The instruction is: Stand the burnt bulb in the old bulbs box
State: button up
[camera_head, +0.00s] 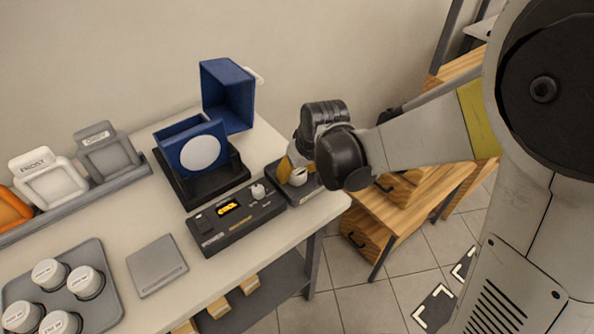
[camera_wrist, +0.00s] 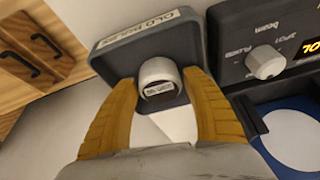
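The old bulbs box (camera_head: 302,193) is a low dark grey tray at the right end of the table. It also shows in the wrist view (camera_wrist: 117,57), with a white label on its rim. A short white bulb (camera_wrist: 157,70) with a dark, labelled face stands in it, seemingly upright; its label is too small to read. The bulb also shows in the head view (camera_head: 298,177). My gripper (camera_wrist: 160,80) has its yellow fingers on both sides of the bulb, with narrow gaps visible. It looks open. In the head view my gripper (camera_head: 288,168) is low over the box.
A control unit (camera_head: 236,217) with a yellow display and knob adjoins the box. Behind it stands a blue lamp housing (camera_head: 171,146) with its lid up. A tray (camera_head: 107,290) of several white bulbs and a flat grey pad (camera_head: 157,265) lie left. A wooden drawer cabinet (camera_head: 380,225) stands right.

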jog(key=shift+o, duration=0.2)
jog(key=shift+r, duration=0.15)
jog(key=shift+s+r+p, duration=0.1)
jog(key=shift+r+p, duration=0.2)
jog(key=shift+r, duration=0.05)
jog(key=p+v, duration=0.5)
jog(key=v, duration=0.6)
jog(key=s+d+r+m+t+h, duration=0.2)
jog(key=s+d+r+m, duration=0.3)
jog(key=s+d, duration=0.8)
notch_tip(320, 180, up, 2)
jog(key=shift+s+d+r+t, duration=0.1)
jog(key=shift+s+d+t, duration=0.2)
jog(key=shift+s+t, duration=0.25)
jog(key=shift+w, duration=0.1)
